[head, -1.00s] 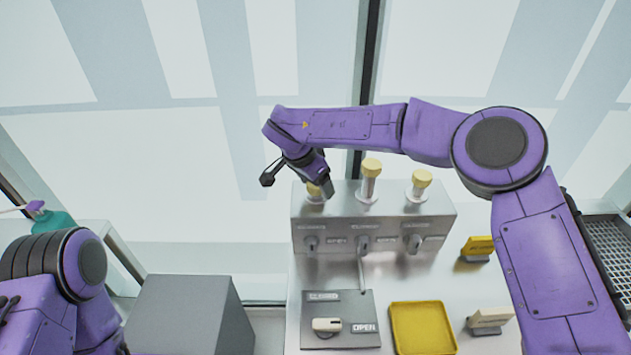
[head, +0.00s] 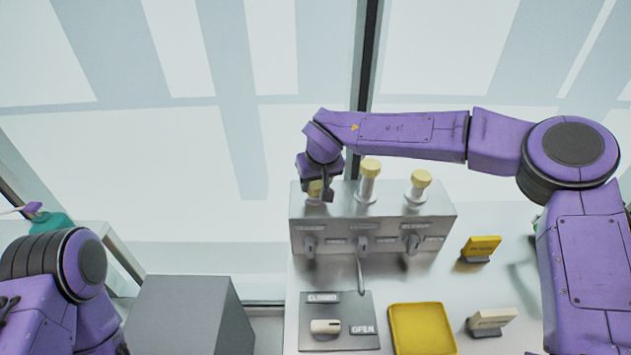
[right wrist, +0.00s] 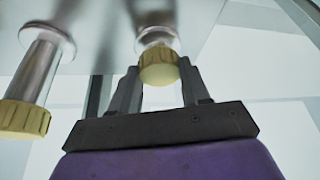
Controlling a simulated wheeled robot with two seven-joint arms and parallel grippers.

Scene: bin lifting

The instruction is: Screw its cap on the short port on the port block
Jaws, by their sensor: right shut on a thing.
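The metal port block (head: 380,218) stands at the back of the bench with a row of three ports on top. The left port is the short one; its stub shows in the right wrist view (right wrist: 156,38). A yellow ribbed cap (head: 315,188) sits at the end of this short port, and it also shows in the right wrist view (right wrist: 158,68). My right gripper (head: 324,192) is shut on this cap, one finger on each side. Whether the cap's thread is tight cannot be told. My left gripper is out of view.
The tall middle port has a yellow cap (head: 370,167) close beside my right gripper. The right port also has a yellow cap (head: 421,178). A yellow tray (head: 422,330), a lever plate (head: 340,335) and two small signs lie in front.

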